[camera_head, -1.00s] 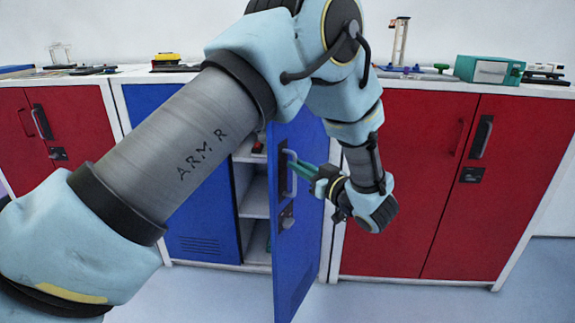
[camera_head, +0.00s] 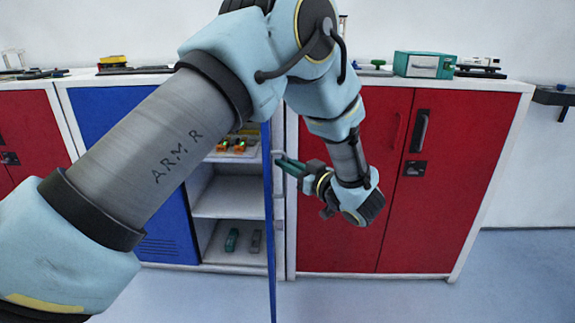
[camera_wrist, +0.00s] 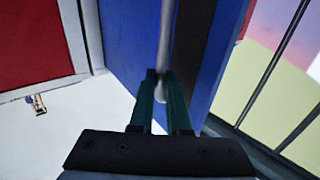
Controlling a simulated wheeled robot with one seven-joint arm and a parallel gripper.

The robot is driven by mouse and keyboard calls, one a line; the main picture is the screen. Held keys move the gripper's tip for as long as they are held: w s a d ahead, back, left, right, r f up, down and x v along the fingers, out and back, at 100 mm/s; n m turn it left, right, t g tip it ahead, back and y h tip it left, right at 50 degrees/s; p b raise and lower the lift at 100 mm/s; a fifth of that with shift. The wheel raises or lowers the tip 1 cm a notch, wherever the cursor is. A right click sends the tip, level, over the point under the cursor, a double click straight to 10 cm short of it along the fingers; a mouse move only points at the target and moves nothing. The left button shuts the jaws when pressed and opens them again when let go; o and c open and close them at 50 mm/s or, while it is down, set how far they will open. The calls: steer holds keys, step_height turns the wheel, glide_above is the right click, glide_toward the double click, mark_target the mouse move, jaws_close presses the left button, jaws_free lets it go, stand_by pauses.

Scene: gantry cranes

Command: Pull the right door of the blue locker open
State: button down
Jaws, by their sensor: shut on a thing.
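The blue locker (camera_head: 165,222) stands behind my arm in the head view. Its left door is closed. Its right door (camera_head: 268,235) stands open, swung far out toward me and seen nearly edge-on. In the wrist view the blue door panel (camera_wrist: 125,40) fills the middle, with a grey bar handle (camera_wrist: 166,45) running along it. My gripper (camera_head: 283,163) is at the handle on the right side of the door. Its green fingers (camera_wrist: 166,80) lie on both sides of the handle and are shut on it. My arm hides the locker's upper middle.
Inside the locker are white shelves (camera_head: 228,197) with orange items (camera_head: 233,146), a green item (camera_head: 231,240) and a grey item (camera_head: 256,241). A red cabinet (camera_head: 345,215) stands close on the right. Open floor (camera_head: 400,300) lies in front.

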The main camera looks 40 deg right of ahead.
steer(key=shift+w+r, duration=0.15)
steer(key=shift+w, duration=0.1)
steer(key=c, duration=0.9)
jaws_free()
steer(key=shift+s, duration=0.1)
steer(key=s+b, duration=0.2)
steer(key=s, duration=0.8)
steer(key=shift+s, duration=0.4)
steer(key=shift+f, duration=0.2)
